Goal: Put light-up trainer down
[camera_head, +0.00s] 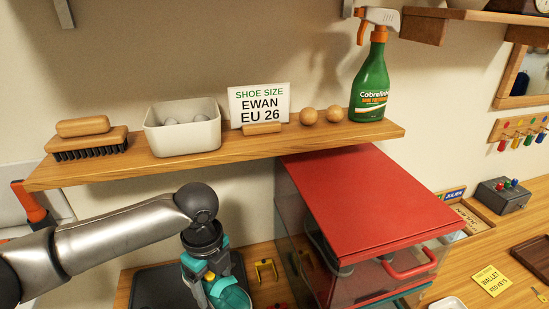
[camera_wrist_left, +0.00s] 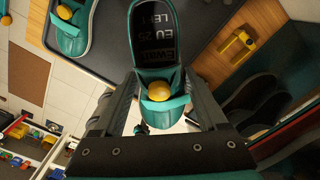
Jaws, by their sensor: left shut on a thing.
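My left gripper (camera_head: 208,270) reaches down over the dark tray below the shelf and is shut on a teal trainer (camera_head: 232,295). A second teal trainer (camera_wrist_left: 70,28) lies on the dark tray (camera_wrist_left: 110,45), to the left of the held one. I cannot tell whether the held trainer touches the tray. My right gripper is not in view.
A red-topped clear case (camera_head: 370,200) stands right of my gripper. A yellow bracket (camera_head: 265,270) lies between them. The wooden shelf (camera_head: 220,155) above carries a brush (camera_head: 85,145), white bin (camera_head: 182,128), size sign (camera_head: 260,104) and green spray bottle (camera_head: 371,80).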

